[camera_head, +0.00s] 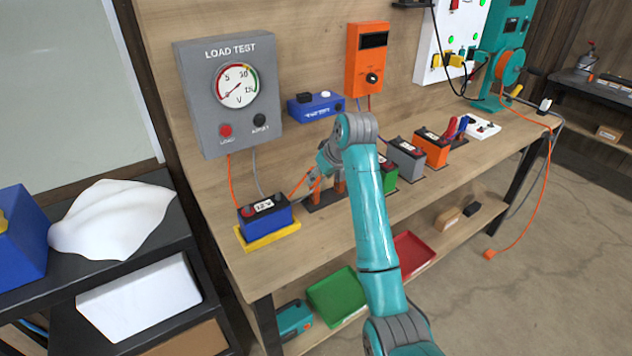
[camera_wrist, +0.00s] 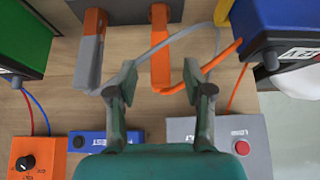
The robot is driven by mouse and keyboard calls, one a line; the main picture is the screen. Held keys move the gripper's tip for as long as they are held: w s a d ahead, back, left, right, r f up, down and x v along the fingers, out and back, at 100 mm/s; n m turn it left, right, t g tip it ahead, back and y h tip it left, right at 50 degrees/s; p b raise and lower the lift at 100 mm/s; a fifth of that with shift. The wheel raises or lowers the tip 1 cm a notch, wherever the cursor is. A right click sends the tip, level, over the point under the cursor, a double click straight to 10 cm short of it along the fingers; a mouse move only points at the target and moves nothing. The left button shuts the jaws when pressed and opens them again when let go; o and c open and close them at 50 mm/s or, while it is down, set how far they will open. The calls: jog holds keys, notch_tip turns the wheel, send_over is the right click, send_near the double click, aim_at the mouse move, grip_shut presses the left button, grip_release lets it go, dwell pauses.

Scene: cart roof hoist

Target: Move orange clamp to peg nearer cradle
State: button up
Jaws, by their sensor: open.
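The orange clamp (camera_wrist: 160,60) stands at the dark peg block (camera_wrist: 127,10) in the wrist view, on the side nearer the blue battery, with a cable curving from it. A grey clamp (camera_wrist: 90,62) is beside it, farther from the battery. An orange part shows behind the grey clamp; I cannot tell exactly how each clamp sits on its peg. My gripper (camera_wrist: 160,90) is open and empty, its fingers apart and lined up with the orange clamp. In the head view my gripper (camera_head: 315,178) is beside the peg block (camera_head: 325,198), partly hidden by my arm. The yellow cradle (camera_head: 270,238) holds a blue battery (camera_head: 265,217).
The grey load tester (camera_head: 190,85) and an orange meter (camera_head: 367,55) are on the back panel. A blue charger box (camera_head: 315,105) is between them. Green, grey and orange batteries (camera_head: 432,147) stand to the right on the bench. Loose cables cross near my fingers.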

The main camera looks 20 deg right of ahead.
jog(key=v, duration=0.6)
jog(key=shift+s, duration=0.1)
dwell(0.3)
